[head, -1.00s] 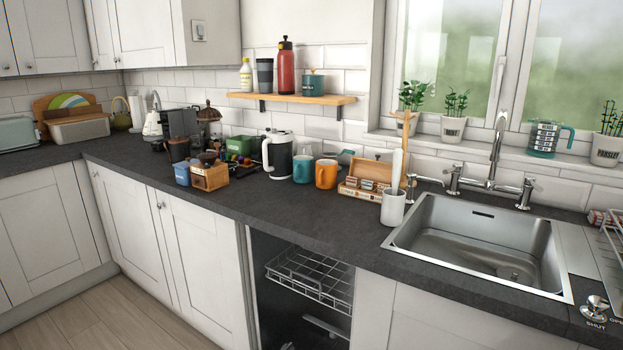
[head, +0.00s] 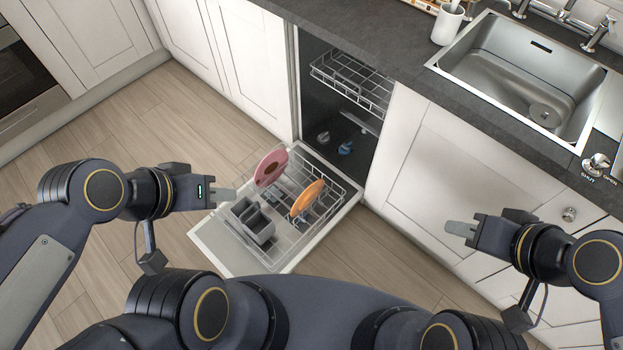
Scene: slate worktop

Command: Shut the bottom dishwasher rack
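The dishwasher's bottom rack (head: 318,222) is pulled out over the lowered door (head: 212,243). It holds a pink plate (head: 270,167), an orange plate (head: 307,198) and a grey cutlery basket (head: 252,222). The top rack (head: 352,84) sits inside the dark cavity. My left gripper (head: 226,196) is just left of the bottom rack, near the pink plate, with nothing visible in it. My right gripper (head: 460,229) is to the right of the door, in front of the white cabinet, and holds nothing visible. The finger gap of each is too small to judge.
White cabinet fronts flank the dishwasher, with a round knob (head: 569,214) at the right. The slate worktop (head: 400,62) and sink (head: 520,90) lie above. The wooden floor (head: 120,125) is clear to the left.

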